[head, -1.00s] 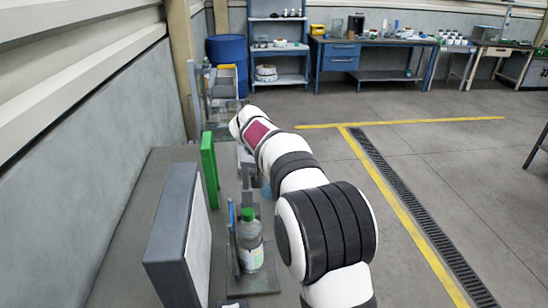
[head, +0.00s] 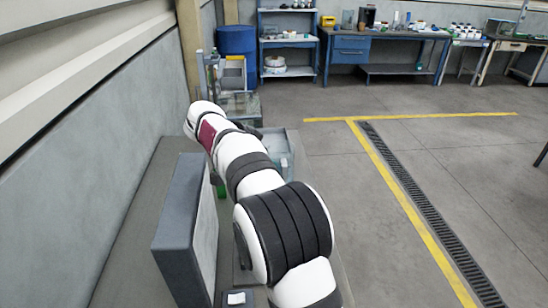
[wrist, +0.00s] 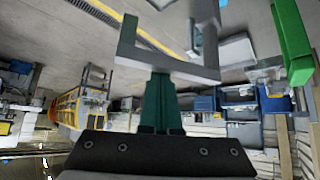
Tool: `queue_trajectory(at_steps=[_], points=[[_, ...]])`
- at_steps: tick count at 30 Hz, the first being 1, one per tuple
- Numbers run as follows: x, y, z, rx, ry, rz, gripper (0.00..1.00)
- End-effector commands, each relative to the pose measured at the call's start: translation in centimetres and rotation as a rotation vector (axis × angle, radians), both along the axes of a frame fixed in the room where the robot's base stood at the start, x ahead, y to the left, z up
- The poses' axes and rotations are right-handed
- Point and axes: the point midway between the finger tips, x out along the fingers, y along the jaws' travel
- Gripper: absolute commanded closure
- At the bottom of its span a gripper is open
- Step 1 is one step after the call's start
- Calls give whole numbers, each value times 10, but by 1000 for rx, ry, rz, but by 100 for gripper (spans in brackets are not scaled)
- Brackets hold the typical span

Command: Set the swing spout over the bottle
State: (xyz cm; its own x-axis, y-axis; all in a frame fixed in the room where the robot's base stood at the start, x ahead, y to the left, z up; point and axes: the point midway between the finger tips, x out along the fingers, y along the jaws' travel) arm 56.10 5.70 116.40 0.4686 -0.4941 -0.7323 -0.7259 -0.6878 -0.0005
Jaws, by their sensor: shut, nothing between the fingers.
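In the wrist view my gripper (wrist: 161,80) shows dark green fingers side by side, shut and empty. A grey angled bracket (wrist: 180,64) lies across the view just beyond the fingertips. I cannot tell whether it touches them or whether it is part of the swing spout. In the head view my arm reaches forward and covers its own gripper. The green-capped bottle does not show now, and my arm lies over the area where it stood. I cannot make out the spout in the head view.
A grey box-shaped panel (head: 182,225) stands left of my arm, beside the wall. A green upright part (wrist: 292,42) shows at the right of the wrist view; a bit of green (head: 221,190) shows beside my arm. Open floor (head: 345,200) lies to the right.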

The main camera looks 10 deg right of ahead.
Motion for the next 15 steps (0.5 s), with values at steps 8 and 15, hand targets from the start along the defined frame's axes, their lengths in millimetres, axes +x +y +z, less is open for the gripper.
queue_trajectory(at_steps=[8, 15], points=[[-5, 16, 0, 0, 1, 2, 100], [-7, 25, 0, -1, 1, 1, 100]])
